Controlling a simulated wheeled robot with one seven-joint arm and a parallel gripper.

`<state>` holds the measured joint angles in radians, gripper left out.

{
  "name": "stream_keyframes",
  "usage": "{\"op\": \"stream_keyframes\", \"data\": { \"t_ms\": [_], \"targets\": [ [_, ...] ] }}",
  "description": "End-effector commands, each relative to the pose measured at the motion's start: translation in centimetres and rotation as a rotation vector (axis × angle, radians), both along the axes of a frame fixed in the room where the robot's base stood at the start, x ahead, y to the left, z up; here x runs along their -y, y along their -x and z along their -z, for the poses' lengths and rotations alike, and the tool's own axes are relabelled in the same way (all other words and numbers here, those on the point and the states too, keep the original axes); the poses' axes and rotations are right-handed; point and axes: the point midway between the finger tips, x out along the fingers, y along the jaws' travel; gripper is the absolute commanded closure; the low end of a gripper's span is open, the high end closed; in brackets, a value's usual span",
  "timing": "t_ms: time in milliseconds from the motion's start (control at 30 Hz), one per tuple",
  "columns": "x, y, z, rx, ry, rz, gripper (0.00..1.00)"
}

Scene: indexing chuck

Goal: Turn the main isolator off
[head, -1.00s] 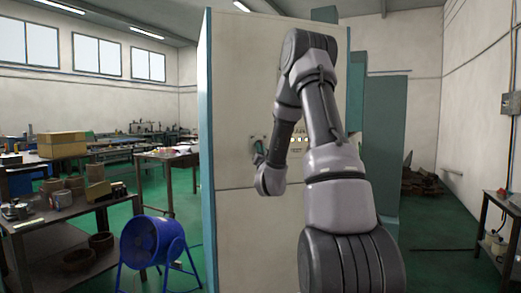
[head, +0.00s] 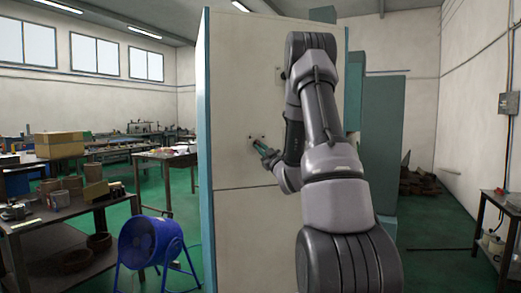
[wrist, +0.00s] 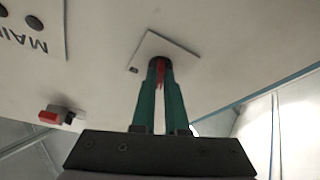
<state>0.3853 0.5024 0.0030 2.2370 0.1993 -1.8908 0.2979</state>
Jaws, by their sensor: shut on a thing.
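In the wrist view, the green fingers of my gripper (wrist: 160,68) are shut on a narrow red handle (wrist: 160,76). The handle stands on a dark round base at a pale square plate (wrist: 181,52) on the cabinet face. The fingers cover most of the handle, so its exact angle is hard to read. In the head view, my gripper (head: 260,149) reaches the front of the tall white cabinet (head: 240,90) with its fingers slanting. A label plate with part of the word "MAIN" (wrist: 35,32) shows at the wrist view's upper left.
A second red knob (wrist: 50,117) on a grey mount sits left of the fingers in the wrist view. A blue fan (head: 150,243) stands on the floor left of the cabinet. Workbenches are farther left, and a side table (head: 505,200) is at the right.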

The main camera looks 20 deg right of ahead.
Motion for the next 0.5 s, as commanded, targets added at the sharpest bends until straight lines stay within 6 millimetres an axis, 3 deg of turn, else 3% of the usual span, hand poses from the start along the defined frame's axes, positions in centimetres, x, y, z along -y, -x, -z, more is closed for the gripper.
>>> {"op": "stream_keyframes", "data": {
  "t_ms": [500],
  "targets": [
    [0.12, 0.06, 0.06, -0.015, 0.099, 0.001, 1.0]
  ]
}}
